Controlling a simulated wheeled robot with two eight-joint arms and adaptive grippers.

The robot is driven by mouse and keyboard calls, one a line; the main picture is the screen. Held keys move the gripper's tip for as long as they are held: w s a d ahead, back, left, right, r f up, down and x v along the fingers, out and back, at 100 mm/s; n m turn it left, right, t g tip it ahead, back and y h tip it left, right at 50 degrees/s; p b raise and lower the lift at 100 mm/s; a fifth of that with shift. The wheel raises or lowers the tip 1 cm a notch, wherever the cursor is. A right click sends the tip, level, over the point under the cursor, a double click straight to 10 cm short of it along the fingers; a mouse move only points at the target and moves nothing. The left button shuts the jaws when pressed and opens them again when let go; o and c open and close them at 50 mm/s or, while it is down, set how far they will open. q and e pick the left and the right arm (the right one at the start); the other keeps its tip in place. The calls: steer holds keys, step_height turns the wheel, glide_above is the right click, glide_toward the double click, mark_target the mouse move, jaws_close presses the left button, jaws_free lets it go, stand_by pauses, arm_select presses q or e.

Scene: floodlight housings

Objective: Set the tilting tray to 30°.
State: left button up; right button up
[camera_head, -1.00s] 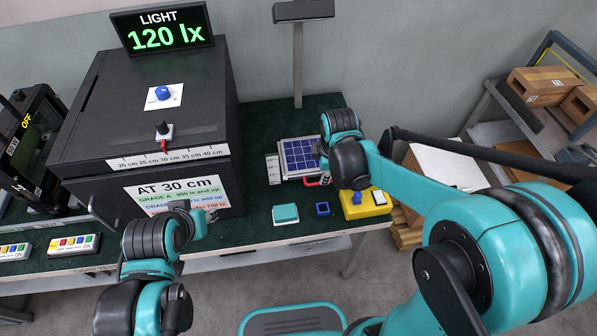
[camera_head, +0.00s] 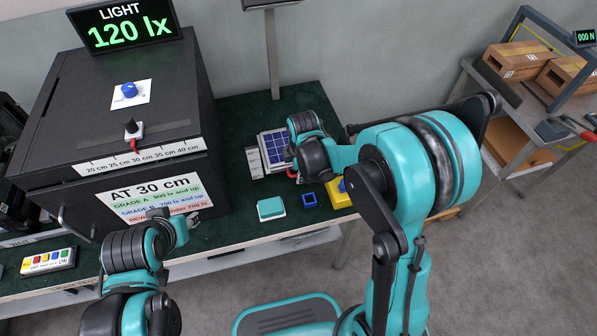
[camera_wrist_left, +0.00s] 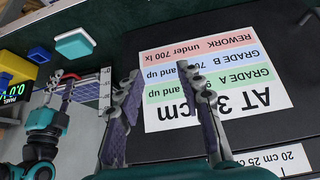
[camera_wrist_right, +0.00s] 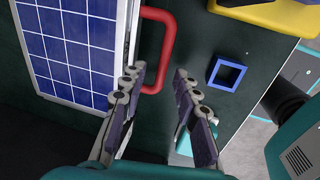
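The tilting tray (camera_head: 263,150) holds a blue solar panel (camera_head: 273,146) and looks about flat. Its angle cannot be read. A pale marked plate (camera_head: 254,162) stands at its left side. The tray's red handle (camera_wrist_right: 168,45) shows in the right wrist view. My right gripper (camera_wrist_right: 158,80) is open, with its left finger overlapping the handle's near end; I cannot tell whether they touch. In the head view the right arm hides part of the tray. My left gripper (camera_wrist_left: 160,72) is open and empty in front of the black box's grade sign (camera_wrist_left: 215,75).
The black box (camera_head: 115,100) with its 120 lx display (camera_head: 125,25) stands left of the tray. A teal block (camera_head: 271,208), a blue square frame (camera_head: 309,199) and a yellow box (camera_head: 338,195) sit near the table's front edge.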

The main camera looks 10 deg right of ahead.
jaws_close()
steer(key=shift+r, duration=0.15)
steer(key=shift+w+r+g+p, duration=0.15)
steer(key=shift+r+g+p, duration=0.1)
steer(key=shift+r+p, duration=0.25)
steer(key=shift+w+r+g+p, duration=0.15)
steer(key=shift+r+g+p, duration=0.1)
steer(key=shift+r+p, duration=0.2)
steer(key=w+r+p, duration=0.3)
steer(key=r+p, duration=0.2)
steer(key=r, duration=0.3)
steer(key=shift+w, duration=0.3)
steer(key=shift+a, duration=0.1)
